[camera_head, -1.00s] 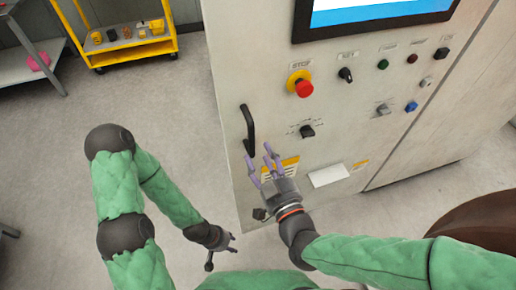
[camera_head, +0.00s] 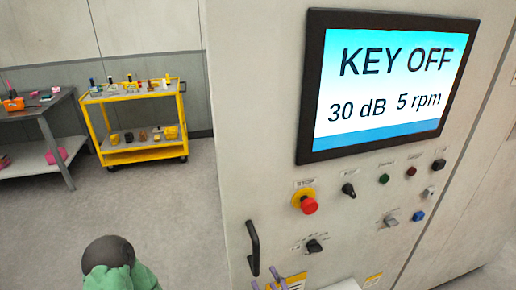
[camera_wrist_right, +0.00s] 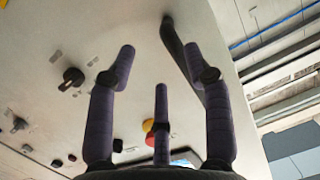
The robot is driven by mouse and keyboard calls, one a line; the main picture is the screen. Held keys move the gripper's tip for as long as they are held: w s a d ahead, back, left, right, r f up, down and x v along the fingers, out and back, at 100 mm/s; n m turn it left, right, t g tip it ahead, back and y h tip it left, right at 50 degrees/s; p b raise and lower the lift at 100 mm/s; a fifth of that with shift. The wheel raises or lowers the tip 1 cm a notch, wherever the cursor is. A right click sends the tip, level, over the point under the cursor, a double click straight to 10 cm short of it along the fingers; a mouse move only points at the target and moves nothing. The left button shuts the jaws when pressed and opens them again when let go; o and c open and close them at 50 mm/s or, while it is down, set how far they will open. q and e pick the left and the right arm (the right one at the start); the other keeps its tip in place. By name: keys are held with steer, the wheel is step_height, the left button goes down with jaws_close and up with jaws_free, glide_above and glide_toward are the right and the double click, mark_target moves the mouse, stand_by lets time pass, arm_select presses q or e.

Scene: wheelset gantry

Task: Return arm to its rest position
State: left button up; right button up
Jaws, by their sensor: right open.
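The purple fingertips of my right gripper (camera_head: 264,279) show at the bottom edge of the head view, in front of the cabinet just below its black handle (camera_head: 253,250). The right wrist view shows its three fingers (camera_wrist_right: 160,72) spread apart and empty, with the cabinet panel (camera_wrist_right: 60,120) behind them. The rest of my right arm is below the head view. Only a dark joint and green sleeve of my left arm show at the lower left; my left gripper is out of view.
The grey cabinet (camera_head: 235,150) has a screen (camera_head: 390,85) reading "KEY OFF, 30 dB, 5 rpm". Below it are a red stop button (camera_head: 309,205), a black knob (camera_head: 314,246) and other switches. A yellow cart (camera_head: 140,155) and a grey table (camera_head: 45,112) stand back left. Floor between is clear.

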steer(key=d+f+m+g+h+p, duration=0.1)
steer(key=d+f+m+g+h, duration=0.2)
steer(key=f+g, duration=1.1)
steer(key=s+d+f+m, duration=0.1)
steer(key=s+f, duration=0.2)
steer(key=f, duration=0.4)
steer(key=s+d+f+m+y, duration=0.1)
steer(key=s+f, duration=0.3)
steer(key=f, duration=0.4)
steer(key=s+d+f+m+p, duration=0.1)
steer(key=s+d+f, duration=0.1)
steer(key=f, duration=0.5)
steer(key=shift+s+f+y, duration=0.15)
steer(key=shift+s+y, duration=0.15)
steer(key=shift+s, duration=0.35)
